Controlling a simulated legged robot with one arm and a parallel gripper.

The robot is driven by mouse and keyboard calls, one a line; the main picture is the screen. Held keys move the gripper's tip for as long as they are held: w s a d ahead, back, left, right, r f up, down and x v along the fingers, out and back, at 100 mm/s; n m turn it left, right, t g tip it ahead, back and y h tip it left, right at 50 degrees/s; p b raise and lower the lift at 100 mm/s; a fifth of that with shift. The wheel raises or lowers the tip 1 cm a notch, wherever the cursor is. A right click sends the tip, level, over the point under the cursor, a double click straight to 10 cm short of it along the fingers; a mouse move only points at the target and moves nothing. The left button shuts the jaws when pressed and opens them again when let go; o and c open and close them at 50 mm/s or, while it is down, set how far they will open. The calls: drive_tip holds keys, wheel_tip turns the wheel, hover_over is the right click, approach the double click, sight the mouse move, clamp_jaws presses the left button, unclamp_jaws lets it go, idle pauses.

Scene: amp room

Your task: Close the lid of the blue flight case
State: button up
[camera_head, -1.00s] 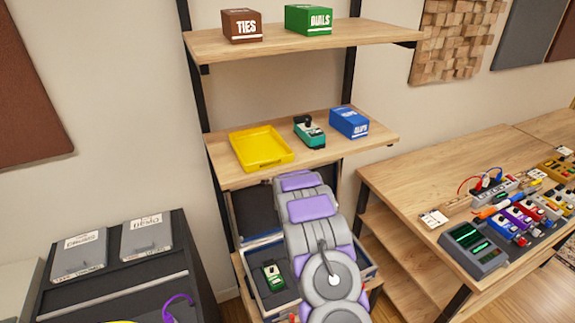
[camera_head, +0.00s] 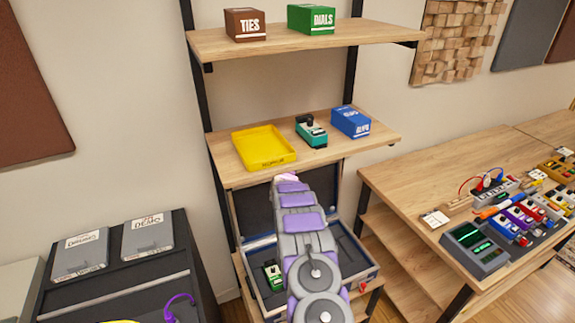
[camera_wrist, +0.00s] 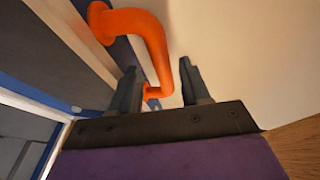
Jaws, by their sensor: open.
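The blue flight case (camera_head: 346,250) stands on the lowest visible shelf in the head view. Its lid (camera_head: 250,208) is open, raised at the back, with a dark inside. A green pedal (camera_head: 273,275) lies in the left part of the base. My arm covers the middle of the case and lid; my fingers are hidden in the head view. In the wrist view, my gripper (camera_wrist: 163,88) is open, and an orange handle (camera_wrist: 150,38) on the lid reaches down between the fingers, close to the left one. I cannot tell whether they touch.
Just above the case, a shelf holds a yellow tray (camera_head: 262,148), a teal pedal (camera_head: 311,131) and a blue box (camera_head: 350,122). A wooden table (camera_head: 440,180) with pedals stands to the right. A dark cabinet (camera_head: 120,255) stands to the left.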

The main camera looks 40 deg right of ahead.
drive_tip(key=shift+w+a+r, duration=0.2)
drive_tip(key=shift+w+a, duration=0.05)
drive_tip(key=shift+a, duration=0.25)
drive_tip(key=shift+w+a+r, duration=0.15)
drive_tip(key=shift+w+a, duration=0.05)
drive_tip(key=shift+a, duration=0.3)
drive_tip(key=d, duration=0.1)
drive_tip(key=d+f, duration=0.1)
drive_tip(key=d, duration=0.2)
drive_tip(key=shift+w+d+f, duration=0.15)
drive_tip(key=shift+d+f, duration=0.05)
drive_tip(key=shift+f, duration=0.1)
drive_tip(key=shift+a+r, duration=0.25)
drive_tip(key=shift+a, duration=0.5)
drive_tip(key=shift+a+r, duration=0.25)
drive_tip(key=shift+a, duration=0.45)
drive_tip(key=shift+c, duration=0.7)
drive_tip(key=shift+a, duration=0.1)
drive_tip(key=shift+c, duration=1.6)
drive_tip(key=shift+d+f, duration=0.15)
drive_tip(key=shift+d, duration=0.85)
clamp_jaws()
drive_tip(key=shift+a+f, duration=0.1)
drive_tip(key=shift+a, duration=0.1)
